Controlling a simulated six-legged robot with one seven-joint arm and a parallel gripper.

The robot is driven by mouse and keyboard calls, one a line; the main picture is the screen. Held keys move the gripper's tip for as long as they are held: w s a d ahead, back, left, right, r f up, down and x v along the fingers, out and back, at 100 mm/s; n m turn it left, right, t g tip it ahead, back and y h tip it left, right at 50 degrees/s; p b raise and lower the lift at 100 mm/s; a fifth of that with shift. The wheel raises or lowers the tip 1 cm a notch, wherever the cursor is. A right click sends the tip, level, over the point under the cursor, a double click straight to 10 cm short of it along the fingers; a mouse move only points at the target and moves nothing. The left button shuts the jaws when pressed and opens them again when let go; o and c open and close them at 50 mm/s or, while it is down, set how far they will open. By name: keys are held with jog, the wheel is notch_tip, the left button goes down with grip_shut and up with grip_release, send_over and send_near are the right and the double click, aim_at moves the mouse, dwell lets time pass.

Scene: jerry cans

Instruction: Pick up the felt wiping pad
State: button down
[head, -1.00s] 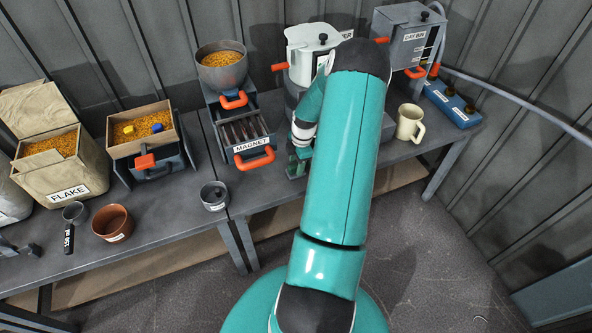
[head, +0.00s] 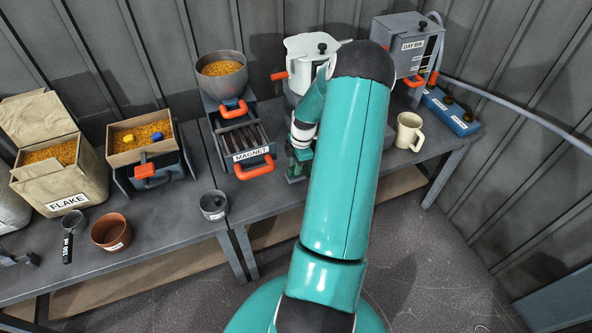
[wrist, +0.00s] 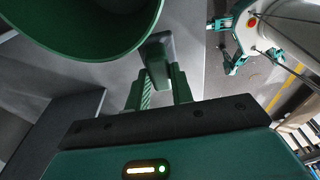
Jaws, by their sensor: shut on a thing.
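In the head view my gripper (head: 297,166) points down near the bench's front edge, just right of the magnet drawer (head: 243,144). The pad cannot be made out there, and my arm hides part of the bench.
The grey bench (head: 210,186) carries a white jug (head: 306,48), a cream mug (head: 408,131), a small grey cup (head: 214,205), a brown bowl (head: 111,232) and a scoop (head: 72,222). The flake bag (head: 75,185) stands at left. The magnet drawer's orange handle (head: 255,169) sticks out at the front.

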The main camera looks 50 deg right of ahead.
jog(key=s+a+r, duration=0.4)
jog(key=s+r, duration=0.5)
jog(key=s, duration=0.4)
jog(key=shift+s+r, duration=0.25)
jog(key=shift+r, duration=0.15)
jog(key=c, duration=2)
grip_release()
jog(key=shift+c, duration=0.4)
